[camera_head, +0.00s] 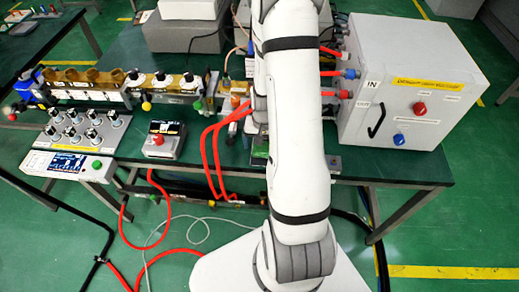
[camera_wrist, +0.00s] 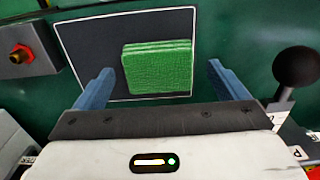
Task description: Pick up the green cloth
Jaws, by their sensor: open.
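The green cloth (camera_wrist: 158,68) is a folded, stacked square in the wrist view. It lies on a dark rectangular mat (camera_wrist: 85,50) with a white border. My gripper (camera_wrist: 160,85) is open, with its two blue fingers apart on the left and right of the cloth in the picture. Nothing is between the fingertips that I can see held, and the cloth looks apart from them. In the head view my white arm covers the middle of the bench, and only a small green patch (camera_head: 260,150) shows beside it; I cannot tell if that is the cloth.
In the head view a white cabinet (camera_head: 400,90) stands right, and red hoses (camera_head: 212,150) hang left of my arm.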

